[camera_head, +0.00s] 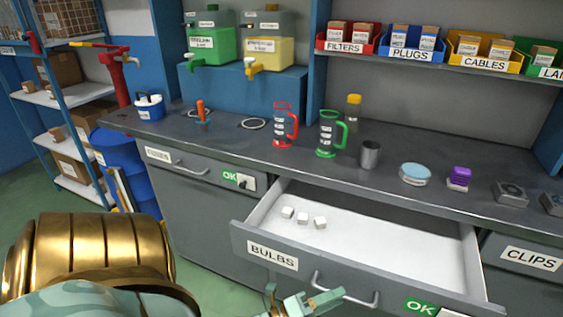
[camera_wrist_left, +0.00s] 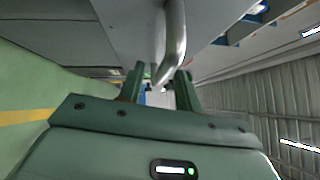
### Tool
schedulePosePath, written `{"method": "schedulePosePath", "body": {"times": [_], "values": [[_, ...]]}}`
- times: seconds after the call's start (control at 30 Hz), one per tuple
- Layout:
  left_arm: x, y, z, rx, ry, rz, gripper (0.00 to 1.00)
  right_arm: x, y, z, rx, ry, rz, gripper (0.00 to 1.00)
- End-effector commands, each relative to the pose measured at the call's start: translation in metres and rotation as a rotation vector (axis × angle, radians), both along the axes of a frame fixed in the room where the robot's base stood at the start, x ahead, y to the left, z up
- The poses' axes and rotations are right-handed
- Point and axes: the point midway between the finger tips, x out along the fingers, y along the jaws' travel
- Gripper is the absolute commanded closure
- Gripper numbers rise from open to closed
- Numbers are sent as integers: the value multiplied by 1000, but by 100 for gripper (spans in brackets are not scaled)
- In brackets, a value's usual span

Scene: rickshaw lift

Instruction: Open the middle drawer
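The middle drawer (camera_head: 370,232), labelled BULBS, stands pulled out from the grey counter. Its white inside shows, with a few small white blocks (camera_head: 303,217) at the left. Its metal handle (camera_head: 345,291) is on the front panel. My left gripper (camera_head: 300,303) is low in front of the drawer, just left of and below the handle. In the left wrist view, its two green fingers (camera_wrist_left: 160,88) are apart, and the curved handle (camera_wrist_left: 174,45) reaches down toward the gap between them. I cannot tell whether they touch it. My right gripper is not in view.
A closed drawer (camera_head: 195,168) is at the left, and a CLIPS drawer (camera_head: 528,258) at the right. On the countertop stand a red mug (camera_head: 284,128), a green mug (camera_head: 328,135), a metal cup (camera_head: 370,154) and a blue-lidded dish (camera_head: 415,174). Green floor (camera_head: 215,288) is free at the lower left.

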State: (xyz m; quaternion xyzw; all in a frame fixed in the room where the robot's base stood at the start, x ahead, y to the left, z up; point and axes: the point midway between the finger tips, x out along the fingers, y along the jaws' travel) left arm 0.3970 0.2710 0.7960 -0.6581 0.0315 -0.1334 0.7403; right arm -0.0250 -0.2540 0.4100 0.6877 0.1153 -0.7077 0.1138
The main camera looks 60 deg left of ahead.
Motion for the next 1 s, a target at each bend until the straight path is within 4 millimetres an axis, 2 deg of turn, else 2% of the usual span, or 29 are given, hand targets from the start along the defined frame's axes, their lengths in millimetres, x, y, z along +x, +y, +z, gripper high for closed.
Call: {"method": "schedulePosePath", "body": {"times": [0.3,0.5,0.7,1.0], "values": [[-84,21,-12,-1,5,1,66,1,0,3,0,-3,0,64],[-121,30,-17,1,3,0,66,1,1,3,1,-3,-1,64],[-136,34,-19,1,1,0,66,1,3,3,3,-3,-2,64],[-137,34,-19,1,1,0,66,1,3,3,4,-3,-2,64]]}}
